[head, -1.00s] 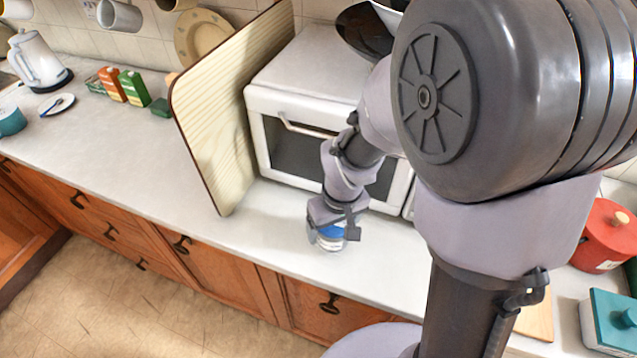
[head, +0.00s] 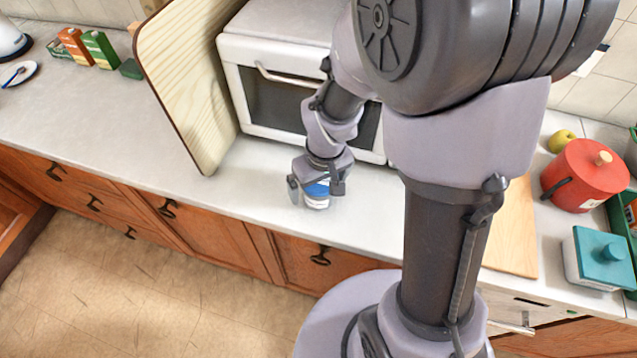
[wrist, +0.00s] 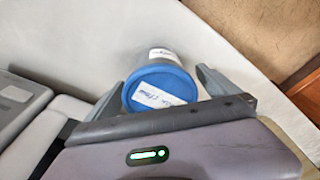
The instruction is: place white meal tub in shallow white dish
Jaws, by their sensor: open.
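A tub with a blue lid (head: 317,189) and a pale body stands on the counter in front of the white oven. In the wrist view its round blue lid (wrist: 160,90) carries a white label with handwriting. My gripper (head: 315,187) is over the tub, with one finger on each side of it. In the wrist view the fingers are spread, and a gap shows beside the lid at the right. A small white dish (head: 32,70) with a blue-handled utensil lies at the far left; I cannot tell if it is the task's dish.
A wooden board (head: 185,85) stands upright left of the white oven (head: 270,55). A flat board (head: 512,235), a red pot (head: 582,178) and a teal-lidded box (head: 600,255) are at the right. The counter left of the upright board is largely clear.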

